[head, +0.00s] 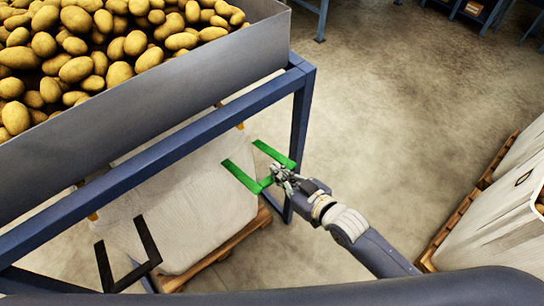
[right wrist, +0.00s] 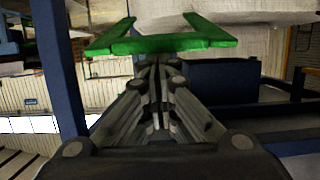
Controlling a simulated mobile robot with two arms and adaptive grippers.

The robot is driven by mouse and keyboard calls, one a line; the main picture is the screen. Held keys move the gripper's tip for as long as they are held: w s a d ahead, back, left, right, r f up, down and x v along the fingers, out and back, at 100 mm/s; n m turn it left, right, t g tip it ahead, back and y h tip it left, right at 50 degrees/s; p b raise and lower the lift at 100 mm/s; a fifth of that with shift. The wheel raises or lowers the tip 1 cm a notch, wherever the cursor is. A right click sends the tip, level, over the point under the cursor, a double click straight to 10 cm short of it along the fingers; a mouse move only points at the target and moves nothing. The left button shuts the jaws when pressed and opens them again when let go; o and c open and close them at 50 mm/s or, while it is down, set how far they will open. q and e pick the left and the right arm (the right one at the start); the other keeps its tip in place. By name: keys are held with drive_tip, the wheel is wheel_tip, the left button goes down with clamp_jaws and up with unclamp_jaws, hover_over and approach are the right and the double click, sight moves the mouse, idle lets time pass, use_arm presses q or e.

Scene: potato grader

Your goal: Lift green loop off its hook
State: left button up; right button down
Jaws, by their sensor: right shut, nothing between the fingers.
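The green loop (head: 242,177) is a flat U-shaped strap beside the blue frame post in the head view. It also shows across the top of the right wrist view (right wrist: 160,43), with its two ends pointing up. My right gripper (head: 275,178) is at the loop's crossbar near its right corner. In the right wrist view its fingers (right wrist: 158,66) are closed together just below the crossbar, with nothing between them. I cannot tell whether they touch the loop. I cannot make out the hook. My left gripper is not in view.
A grey hopper (head: 190,88) full of potatoes stands on a blue frame (head: 302,118). Beneath is a white bulk bag (head: 190,200) on a wooden pallet (head: 228,250). A black loop (head: 148,240) hangs at lower left. More white bags (head: 490,225) stand at right, with open floor between.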

drive_tip(key=shift+s+d+f, duration=0.1)
drive_tip(key=shift+s+f, duration=0.2)
drive_tip(key=shift+f, duration=0.45)
drive_tip(key=r+p, duration=0.1)
drive_tip(key=w+r+p, duration=0.1)
drive_tip(key=r, duration=0.1)
drive_tip(key=r+p, duration=0.2)
drive_tip(key=shift+w+a, duration=0.2)
drive_tip(key=shift+a, duration=0.1)
drive_tip(key=s+d+b, duration=0.2)
drive_tip(key=s+d, duration=0.3)
drive_tip(key=s, duration=0.3)
drive_tip(key=shift+d+b, duration=0.25)
drive_tip(key=shift+b, duration=0.15)
drive_tip(key=shift+r, duration=0.1)
